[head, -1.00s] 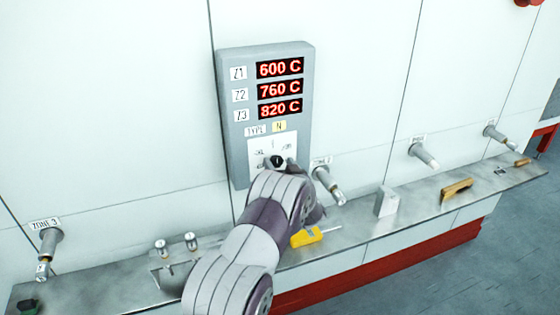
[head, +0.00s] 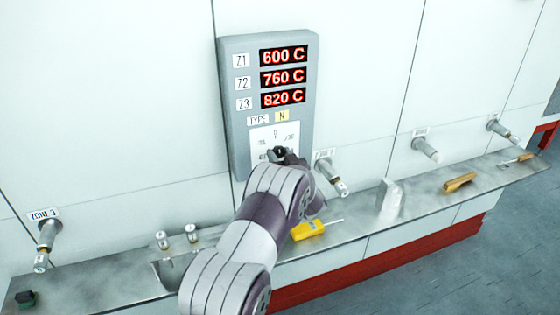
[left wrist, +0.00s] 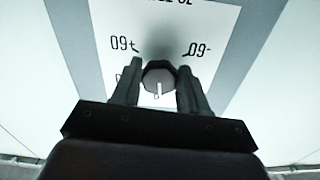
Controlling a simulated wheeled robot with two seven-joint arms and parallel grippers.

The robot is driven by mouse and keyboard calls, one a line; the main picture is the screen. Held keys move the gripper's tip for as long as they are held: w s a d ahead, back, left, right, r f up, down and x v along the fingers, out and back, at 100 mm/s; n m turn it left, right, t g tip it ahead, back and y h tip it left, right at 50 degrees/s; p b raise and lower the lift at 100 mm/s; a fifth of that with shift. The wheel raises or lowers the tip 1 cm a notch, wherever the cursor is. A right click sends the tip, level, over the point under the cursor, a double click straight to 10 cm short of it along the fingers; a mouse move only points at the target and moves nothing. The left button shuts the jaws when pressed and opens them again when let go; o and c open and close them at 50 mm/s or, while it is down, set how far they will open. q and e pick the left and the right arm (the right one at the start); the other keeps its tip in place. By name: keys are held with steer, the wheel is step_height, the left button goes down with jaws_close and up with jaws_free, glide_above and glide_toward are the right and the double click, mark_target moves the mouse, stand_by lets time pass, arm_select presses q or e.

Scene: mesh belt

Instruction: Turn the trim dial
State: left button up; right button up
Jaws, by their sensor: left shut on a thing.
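The trim dial (left wrist: 158,78) is a dark round knob with a pale pointer line, on a white scale plate (head: 262,136) low on the grey control panel (head: 236,110). My left gripper (head: 281,156) is at the dial, with my arm in front of the panel's lower part. In the left wrist view the fingers of my left gripper (left wrist: 158,84) are shut on the dial, one on each side. The pale line points toward the bottom of that view. Scale marks reading 60 show on both sides. My right gripper is not in view.
The panel shows red readouts 600 C, 760 C and 820 C (head: 283,98). Below runs a metal ledge (head: 360,217) with a yellow tool (head: 308,230), a grey block (head: 389,196) and a wooden-handled item (head: 459,182). Capped tubes (head: 425,149) stick out of the wall.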

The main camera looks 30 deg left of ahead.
arm_select(q)
steer(key=n+b, duration=0.2)
steer(key=b, duration=0.1)
steer(key=n+b, duration=0.3)
steer(key=b, duration=0.1)
steer(key=n+b, duration=0.3)
steer(key=b, duration=0.1)
steer(key=shift+d+f, duration=0.1)
steer(key=shift+f, duration=0.25)
steer(key=n+b, duration=0.8)
steer(key=b, duration=0.1)
steer(key=shift+w, duration=0.1)
steer(key=n+b, duration=0.3)
steer(key=shift+r+n, duration=0.1)
steer(key=shift+n, duration=0.2)
steer(key=shift+n+b, duration=1.05)
steer(key=shift+n, duration=0.35)
steer(key=shift+r, duration=0.1)
steer(key=o, duration=1.1)
steer(key=shift+c, duration=0.2)
steer(key=shift+r, duration=0.2)
